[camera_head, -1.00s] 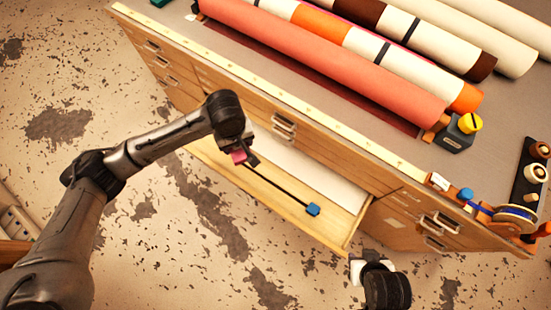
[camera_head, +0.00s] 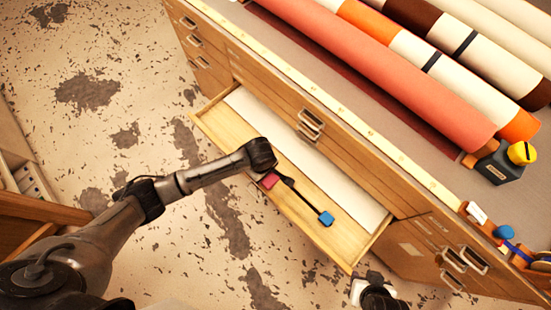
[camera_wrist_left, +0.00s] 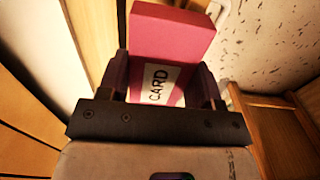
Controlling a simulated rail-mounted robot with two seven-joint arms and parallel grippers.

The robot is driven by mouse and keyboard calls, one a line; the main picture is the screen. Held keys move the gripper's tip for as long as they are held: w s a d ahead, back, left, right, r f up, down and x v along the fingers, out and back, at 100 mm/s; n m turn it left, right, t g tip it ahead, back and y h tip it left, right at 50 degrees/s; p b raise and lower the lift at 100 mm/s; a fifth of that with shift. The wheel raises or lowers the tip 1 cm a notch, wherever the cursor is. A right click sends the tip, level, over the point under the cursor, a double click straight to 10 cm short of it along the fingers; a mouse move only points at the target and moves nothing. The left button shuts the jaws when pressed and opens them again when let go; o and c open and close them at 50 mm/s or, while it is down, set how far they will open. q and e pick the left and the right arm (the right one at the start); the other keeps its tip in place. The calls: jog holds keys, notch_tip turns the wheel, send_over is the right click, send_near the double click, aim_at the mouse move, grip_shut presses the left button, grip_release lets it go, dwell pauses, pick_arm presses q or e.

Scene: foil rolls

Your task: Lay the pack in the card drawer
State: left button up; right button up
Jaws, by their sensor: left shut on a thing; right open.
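My left gripper (camera_wrist_left: 163,88) is shut on a pink pack (camera_wrist_left: 172,38) with a white label reading CARD. In the head view the pack (camera_head: 270,180) shows as a small pink block under the left wrist, over the open drawer (camera_head: 337,249). I cannot tell how far above the drawer bottom it is. The drawer has a white sheet (camera_head: 318,165) along its inner side. A dark rod with a blue end block (camera_head: 326,219) shows over the drawer, right of the pack. My right gripper (camera_head: 372,287) is open at the bottom edge, in front of the cabinet, partly cut off.
The wooden cabinet (camera_head: 420,255) carries several long rolls (camera_head: 385,75) on its grey top. A dark block with a yellow top (camera_head: 520,153) and orange items stand near the right corner. Brown wooden furniture (camera_head: 35,215) is at the left edge. Speckled floor (camera_head: 150,250) is clear before the drawer.

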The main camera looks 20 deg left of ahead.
pick_arm(q)
jog(key=w+f, duration=0.1)
jog(key=w+d+f+b, duration=0.1)
jog(key=w, duration=0.1)
jog(key=w+f, duration=0.1)
jog(key=w, duration=0.1)
jog(key=shift+d+f+b, duration=0.1)
jog(key=shift+d+b, duration=0.25)
jog(key=shift+b, duration=0.05)
jog(key=shift+f+b, duration=0.95)
jog(key=shift+f, duration=1.05)
jog(key=shift+s, duration=0.1)
pick_arm(e)
jog(key=f, duration=0.4)
jog(key=shift+a+f, duration=0.15)
jog(key=shift+a, duration=0.05)
pick_arm(q)
jog(key=o, duration=1)
jog(key=shift+f, duration=0.15)
jog(key=shift+a, duration=0.1)
pick_arm(e)
jog(key=shift+d, duration=0.1)
pick_arm(q)
notch_tip(320, 180, up, 12)
jog(key=p, duration=0.4)
jog(key=shift+r, duration=0.2)
pick_arm(e)
jog(key=shift+r, duration=2.15)
